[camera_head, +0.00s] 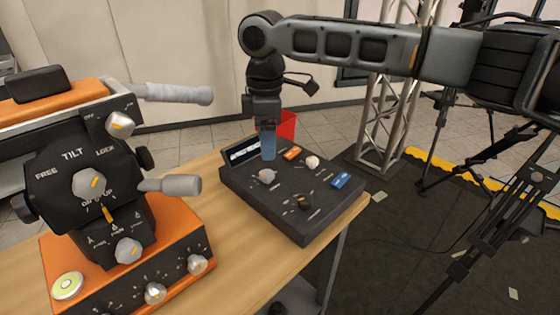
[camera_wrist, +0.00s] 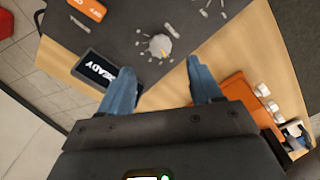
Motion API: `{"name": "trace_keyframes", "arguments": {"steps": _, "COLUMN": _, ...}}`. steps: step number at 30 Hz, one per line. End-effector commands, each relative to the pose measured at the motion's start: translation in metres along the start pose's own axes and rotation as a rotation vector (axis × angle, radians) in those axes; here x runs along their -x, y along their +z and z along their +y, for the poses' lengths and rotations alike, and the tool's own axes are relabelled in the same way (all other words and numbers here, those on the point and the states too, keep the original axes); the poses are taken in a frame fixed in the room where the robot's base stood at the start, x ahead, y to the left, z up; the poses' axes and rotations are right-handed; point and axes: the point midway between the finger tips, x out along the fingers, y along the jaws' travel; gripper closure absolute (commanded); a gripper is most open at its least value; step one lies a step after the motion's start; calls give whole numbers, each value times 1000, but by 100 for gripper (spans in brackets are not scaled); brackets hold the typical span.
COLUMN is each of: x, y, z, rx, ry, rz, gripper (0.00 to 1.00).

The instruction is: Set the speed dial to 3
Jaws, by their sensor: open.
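A dark control console (camera_head: 325,215) stands on the wooden table in the head view. On it are a pale knob (camera_head: 267,176) near the display, a second pale knob (camera_head: 312,162) and a black knob (camera_head: 303,202). Their labels are too small to read, so I cannot tell which is the speed dial. My gripper (camera_head: 268,156) hangs pointing down over the console's far side, beside the display. In the wrist view my gripper (camera_wrist: 161,68) has its blue fingers spread and empty.
A display reading READY (camera_wrist: 108,76) is beside one finger. A tripod-head unit with an orange base (camera_head: 185,228) and handles stands close on the left. A red object (camera_head: 287,124) shows behind.

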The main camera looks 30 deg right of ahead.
Motion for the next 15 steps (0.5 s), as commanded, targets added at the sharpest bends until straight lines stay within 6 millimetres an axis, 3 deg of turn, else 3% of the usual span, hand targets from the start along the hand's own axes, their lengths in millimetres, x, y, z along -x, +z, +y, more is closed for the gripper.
{"name": "trace_keyframes", "arguments": {"steps": 15, "x": -66, "y": 2, "z": -1, "rx": 2, "ry": -4, "rz": -9, "gripper": 36}}
